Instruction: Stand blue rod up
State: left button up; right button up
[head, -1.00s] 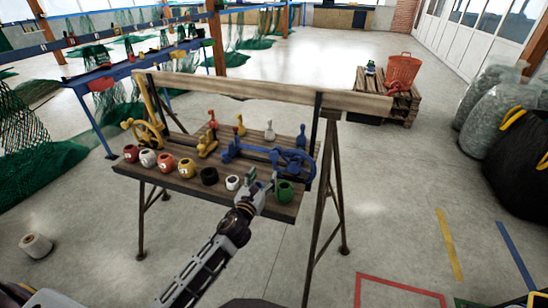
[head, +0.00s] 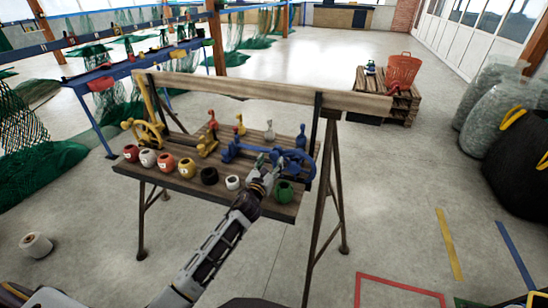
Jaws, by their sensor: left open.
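A long blue part that looks like the blue rod (head: 245,149) lies roughly level across the right half of the wooden bench (head: 222,192). Its left end is by an upright blue piece (head: 227,152), and its right end runs toward a blue ring-shaped part (head: 306,165). My left gripper (head: 268,164) is open over the bench's right part, between a white pot and a green pot. Its fingers overlap the blue parts in the picture and hide some of them. I cannot tell whether they touch. My right gripper is not in view.
Along the bench's front edge stand several small pots, including a black one (head: 209,176), a white one (head: 233,182) and a green one (head: 284,192). A wooden beam (head: 260,92) spans the back.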

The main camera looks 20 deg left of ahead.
aim_at(273, 158)
pick_arm(q)
jog(key=shift+w, duration=2.25)
jog(key=shift+d, duration=0.1)
jog(key=shift+c, duration=0.2)
jog(key=c, duration=1)
jog(key=shift+c, duration=1)
jog(key=shift+w, duration=0.1)
grip_shut()
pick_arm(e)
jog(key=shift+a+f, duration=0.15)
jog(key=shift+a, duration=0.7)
